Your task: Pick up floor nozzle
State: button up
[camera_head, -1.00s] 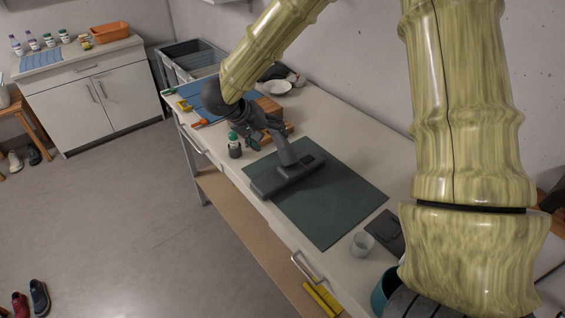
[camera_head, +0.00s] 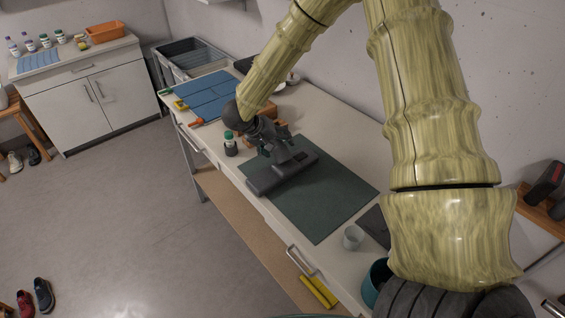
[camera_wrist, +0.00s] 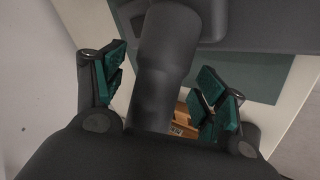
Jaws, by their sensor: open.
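The dark grey floor nozzle (camera_head: 284,177) lies on a dark green mat (camera_head: 321,205) on the workbench. Its wide head rests on the mat and its neck rises toward my gripper (camera_head: 280,144). In the wrist view the nozzle neck (camera_wrist: 163,72) stands between the two green-padded fingers of my gripper (camera_wrist: 160,88). The fingers are open, with a visible gap to the neck on both sides. The lower end of the neck is hidden behind the gripper body in the wrist view.
A green-capped bottle (camera_head: 230,146) stands close to the left of my gripper. A wooden block (camera_head: 268,112) and a blue mat (camera_head: 205,97) lie behind it. A clear cup (camera_head: 352,237) and a teal bin (camera_head: 374,280) are near the front. The mat's front half is bare.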

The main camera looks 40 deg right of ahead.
jog(key=shift+s+r, duration=0.2)
jog(key=shift+s, duration=0.05)
jog(key=shift+c, duration=0.7)
jog(key=shift+w+f, duration=0.1)
jog(key=shift+w, duration=0.05)
jog(key=c, duration=0.7)
grip_shut()
jog(key=shift+r+b, duration=0.45)
jog(key=shift+r, duration=0.3)
notch_tip(320, 180, up, 2)
jog(key=shift+b, duration=0.45)
jog(key=s+a+r+b, duration=0.1)
jog(key=s+a+b, duration=0.3)
jog(key=s+a, duration=0.6)
jog(key=shift+s+a+r, duration=0.35)
jog(key=shift+s+a, duration=0.05)
jog(key=shift+a, duration=0.55)
